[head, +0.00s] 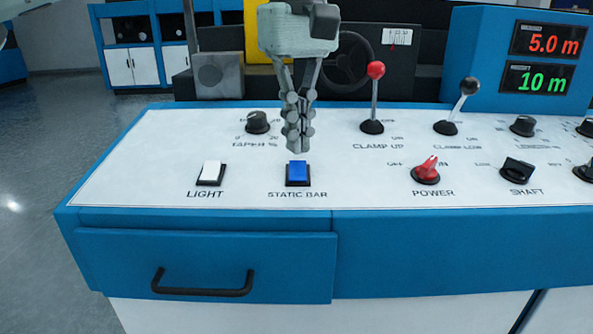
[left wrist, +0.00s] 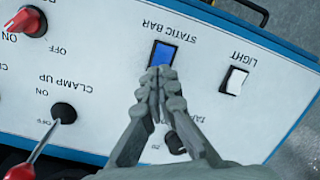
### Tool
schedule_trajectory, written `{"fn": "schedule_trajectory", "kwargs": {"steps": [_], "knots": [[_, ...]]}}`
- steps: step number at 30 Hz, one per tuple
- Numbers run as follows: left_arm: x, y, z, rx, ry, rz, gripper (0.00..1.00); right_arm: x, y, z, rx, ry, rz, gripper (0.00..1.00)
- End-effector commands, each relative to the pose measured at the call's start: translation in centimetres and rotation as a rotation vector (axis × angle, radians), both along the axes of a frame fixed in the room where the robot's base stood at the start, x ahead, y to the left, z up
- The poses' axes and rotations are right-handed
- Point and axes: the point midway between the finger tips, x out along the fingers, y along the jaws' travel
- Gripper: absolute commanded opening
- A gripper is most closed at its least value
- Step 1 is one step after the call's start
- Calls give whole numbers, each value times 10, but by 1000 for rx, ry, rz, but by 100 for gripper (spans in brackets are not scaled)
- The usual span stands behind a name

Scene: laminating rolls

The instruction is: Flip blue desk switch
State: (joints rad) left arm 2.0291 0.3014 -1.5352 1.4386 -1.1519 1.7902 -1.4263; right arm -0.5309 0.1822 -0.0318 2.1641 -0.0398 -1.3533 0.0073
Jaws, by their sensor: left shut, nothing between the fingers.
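The blue desk switch (head: 298,172) is a blue rocker in a black frame, above the label STATIC BAR on the white panel. It also shows in the left wrist view (left wrist: 162,54), just beyond my fingertips. My left gripper (head: 297,148) is shut and empty, pointing down just behind the switch. In the left wrist view its closed fingertips (left wrist: 160,72) overlap the near edge of the switch's frame. Whether they touch it I cannot tell. My right gripper is not in view.
A white LIGHT switch (head: 211,172) is left of the blue one. A tapper knob (head: 257,122) and a red-balled clamp lever (head: 375,98) stand behind. A red POWER knob (head: 426,171) and black SHAFT knob (head: 517,170) are to the right. A drawer handle (head: 203,291) is below.

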Motion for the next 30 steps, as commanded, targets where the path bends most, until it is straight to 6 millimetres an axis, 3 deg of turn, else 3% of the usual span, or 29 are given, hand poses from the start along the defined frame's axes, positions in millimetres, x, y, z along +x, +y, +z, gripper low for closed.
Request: {"fn": "schedule_trajectory", "kwargs": {"steps": [30], "knots": [[0, 0, -16, 0, 1, 0, 0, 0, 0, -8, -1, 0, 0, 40]]}}
